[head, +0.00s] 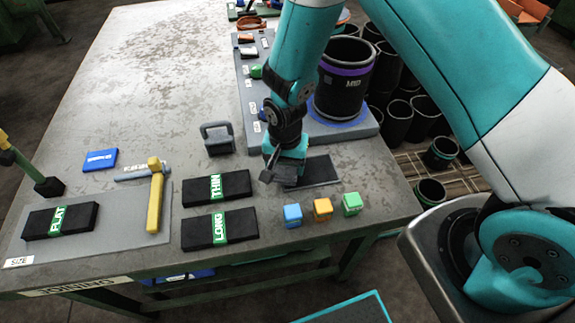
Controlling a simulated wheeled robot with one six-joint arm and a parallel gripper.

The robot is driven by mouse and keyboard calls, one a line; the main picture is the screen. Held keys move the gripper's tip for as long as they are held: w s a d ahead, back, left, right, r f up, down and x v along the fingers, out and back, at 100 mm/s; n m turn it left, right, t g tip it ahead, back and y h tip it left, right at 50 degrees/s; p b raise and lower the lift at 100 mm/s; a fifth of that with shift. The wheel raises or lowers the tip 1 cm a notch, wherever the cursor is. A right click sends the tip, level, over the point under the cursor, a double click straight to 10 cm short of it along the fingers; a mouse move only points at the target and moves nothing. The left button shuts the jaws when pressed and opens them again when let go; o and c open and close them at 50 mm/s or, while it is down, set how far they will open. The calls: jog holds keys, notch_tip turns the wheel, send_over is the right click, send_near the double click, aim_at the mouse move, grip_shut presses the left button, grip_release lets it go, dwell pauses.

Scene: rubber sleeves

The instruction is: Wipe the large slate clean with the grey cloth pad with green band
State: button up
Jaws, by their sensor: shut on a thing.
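The dark slate (322,170) lies flat on the grey table, just right of my gripper; its left part is hidden behind the gripper. My gripper (284,168) points down at the slate's left side. It is shut on a small dark grey block-like thing (285,178), which looks like the cloth pad. I cannot make out a green band on it, nor whether it touches the slate. Any marks on the slate are too small to tell.
Blue, orange and green cubes (323,209) stand in front of the slate. Black green-banded packs marked THIN (217,187) and LONG (219,229) lie left. A grey handled block (217,138) stands behind. A large black sleeve (343,82) stands on a grey board behind right.

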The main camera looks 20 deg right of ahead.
jog(key=shift+r, duration=0.85)
jog(key=shift+r+p, duration=2.05)
jog(key=shift+r, duration=0.3)
